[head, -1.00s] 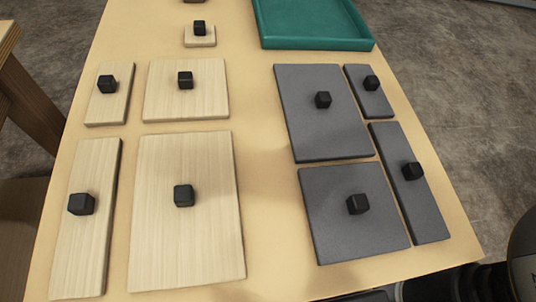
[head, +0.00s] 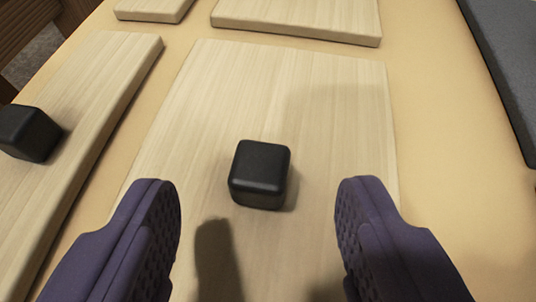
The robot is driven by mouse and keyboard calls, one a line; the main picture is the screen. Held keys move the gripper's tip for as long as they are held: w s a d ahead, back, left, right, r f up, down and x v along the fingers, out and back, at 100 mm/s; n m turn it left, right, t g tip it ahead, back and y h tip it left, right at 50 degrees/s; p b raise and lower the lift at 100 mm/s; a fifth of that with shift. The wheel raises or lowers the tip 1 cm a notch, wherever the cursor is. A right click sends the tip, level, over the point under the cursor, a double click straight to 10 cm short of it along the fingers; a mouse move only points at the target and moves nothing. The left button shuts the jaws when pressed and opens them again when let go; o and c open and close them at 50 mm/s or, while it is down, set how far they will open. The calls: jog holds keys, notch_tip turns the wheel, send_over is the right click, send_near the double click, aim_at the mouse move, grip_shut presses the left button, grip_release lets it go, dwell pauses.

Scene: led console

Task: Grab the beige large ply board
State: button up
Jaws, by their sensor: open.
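The beige large ply board (head: 310,85) lies flat on the table in the middle of the view, with its near part running out of the picture. A black cube-shaped knob (head: 260,174) stands on it. My gripper (head: 258,210) is open, with its two purple fingers apart over the board. The knob shows between and slightly beyond the fingertips, and nothing is held. The fingers hide parts of the board's lower left and right sides.
A narrow beige board (head: 95,120) with its own black knob (head: 28,133) lies close on the left. Two more beige boards (head: 300,18) lie just beyond. A dark grey board (head: 510,60) is at the upper right. Bare tabletop (head: 450,150) separates it from the large board.

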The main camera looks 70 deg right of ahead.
aim_at(261, 181)
jog(key=x, duration=0.2)
jog(key=shift+w+d+f+b, duration=0.1)
jog(key=shift+d+f+b, duration=0.15)
jog(key=shift+d+b, duration=0.05)
jog(key=shift+r, duration=0.1)
grip_shut()
